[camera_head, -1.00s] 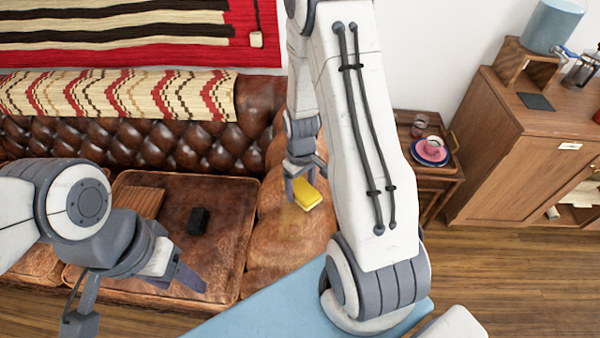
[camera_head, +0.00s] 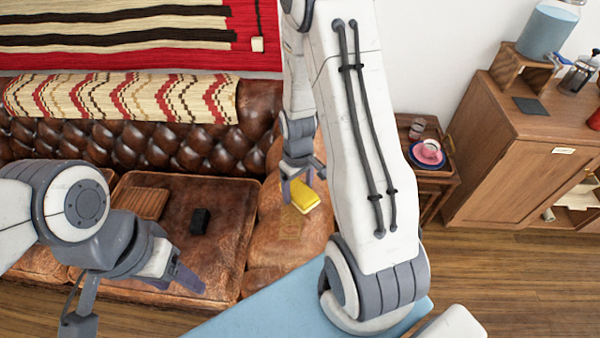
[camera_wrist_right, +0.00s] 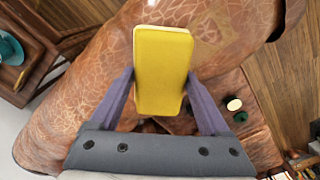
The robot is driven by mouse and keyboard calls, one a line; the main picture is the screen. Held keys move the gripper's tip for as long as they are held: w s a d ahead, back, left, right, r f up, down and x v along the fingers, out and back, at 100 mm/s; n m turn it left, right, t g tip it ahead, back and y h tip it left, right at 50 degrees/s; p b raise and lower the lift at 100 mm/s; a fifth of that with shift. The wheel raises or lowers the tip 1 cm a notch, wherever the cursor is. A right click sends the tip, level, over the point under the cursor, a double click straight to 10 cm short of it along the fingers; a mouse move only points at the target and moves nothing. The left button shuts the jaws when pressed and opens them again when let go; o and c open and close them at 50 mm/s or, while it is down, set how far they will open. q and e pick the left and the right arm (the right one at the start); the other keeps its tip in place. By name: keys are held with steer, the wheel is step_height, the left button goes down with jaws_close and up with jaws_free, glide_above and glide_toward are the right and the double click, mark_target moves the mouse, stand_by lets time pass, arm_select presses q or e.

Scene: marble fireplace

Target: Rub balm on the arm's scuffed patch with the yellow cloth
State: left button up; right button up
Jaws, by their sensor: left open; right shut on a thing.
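My right gripper (camera_head: 300,190) is shut on the yellow cloth (camera_head: 305,198), a folded pad with a pale edge. In the right wrist view the cloth (camera_wrist_right: 162,70) sits between both fingers, over the brown leather sofa arm (camera_wrist_right: 100,90). In the head view the pad is at the top of the sofa arm (camera_head: 270,235); I cannot tell whether it touches. A faint paler patch (camera_head: 290,226) shows on the arm just below the cloth. My left gripper (camera_head: 135,300) is open and empty in front of the seat.
A black block (camera_head: 199,221) and a slatted wooden tray (camera_head: 141,203) lie on the sofa seat. A wooden cabinet (camera_head: 510,170) is further right.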

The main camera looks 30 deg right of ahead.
steer(key=shift+r+p, duration=1.65)
steer(key=shift+r, duration=0.5)
